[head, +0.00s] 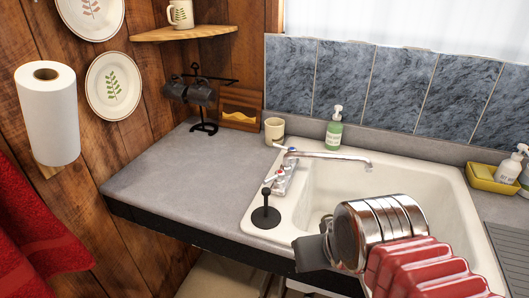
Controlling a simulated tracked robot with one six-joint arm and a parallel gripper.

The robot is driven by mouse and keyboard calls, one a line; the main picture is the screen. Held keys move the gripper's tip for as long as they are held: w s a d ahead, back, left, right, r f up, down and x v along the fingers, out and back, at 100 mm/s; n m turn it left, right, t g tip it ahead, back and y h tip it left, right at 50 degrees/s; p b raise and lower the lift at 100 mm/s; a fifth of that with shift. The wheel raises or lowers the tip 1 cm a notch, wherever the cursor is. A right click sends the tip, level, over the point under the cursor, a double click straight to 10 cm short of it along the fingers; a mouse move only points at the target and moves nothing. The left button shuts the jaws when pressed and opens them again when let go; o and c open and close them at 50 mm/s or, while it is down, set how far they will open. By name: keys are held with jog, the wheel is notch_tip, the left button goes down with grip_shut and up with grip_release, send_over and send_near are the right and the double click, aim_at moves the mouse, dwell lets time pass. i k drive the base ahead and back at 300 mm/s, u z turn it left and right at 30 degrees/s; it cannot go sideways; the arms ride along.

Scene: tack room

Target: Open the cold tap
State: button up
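A chrome mixer tap (330,155) stands on the left rim of the cream sink, its spout reaching right over the basin. The tap handle with a blue mark (291,150) is at the far end of the tap body. The handle with a red mark (274,177) is at the near end. No water is seen running from the spout. My gripper (312,250) is dark grey, at the near front edge of the sink, well in front of the tap and apart from it. Its fingers are not clear enough to tell their opening. My wrist hides part of the basin.
A black upright knob on a round base (265,213) stands on the sink rim between my gripper and the tap. A cream cup (274,131) and green soap bottle (334,130) stand behind the tap. The grey counter (180,180) to the left is mostly clear.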

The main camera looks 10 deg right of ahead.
aim_at(291, 148)
jog(key=k, duration=0.65)
jog(key=u, duration=0.6)
jog(key=i, duration=1.1)
jog(key=u, duration=0.2)
